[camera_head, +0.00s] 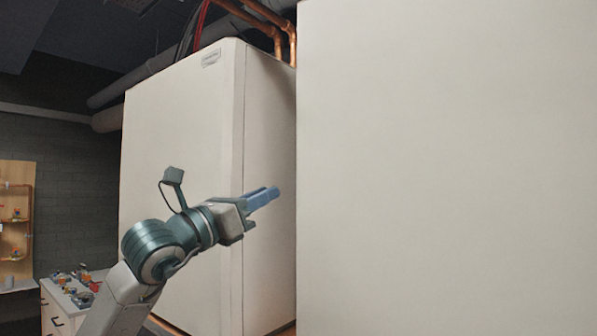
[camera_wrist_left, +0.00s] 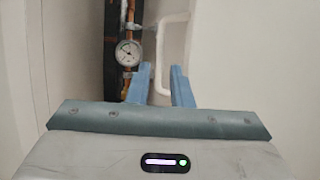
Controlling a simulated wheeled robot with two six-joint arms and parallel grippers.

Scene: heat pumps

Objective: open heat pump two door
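A white heat pump cabinet (camera_head: 175,150) with a small label near its top stands at left centre in the head view. A large plain white panel (camera_head: 450,170) fills the right half; I cannot tell whether it is a door or another cabinet. My left gripper (camera_head: 277,191) is in front of the cabinet's right side, pointing toward the panel's left edge. In the left wrist view its blue fingers (camera_wrist_left: 160,82) are apart. A white bent bar (camera_wrist_left: 160,60), perhaps a handle, shows between them; contact is unclear. The right gripper is not in view.
Copper pipes (camera_head: 275,38) run above the cabinet. A pressure gauge (camera_wrist_left: 128,53) on a copper pipe shows beyond the fingers in the wrist view, between pale surfaces.

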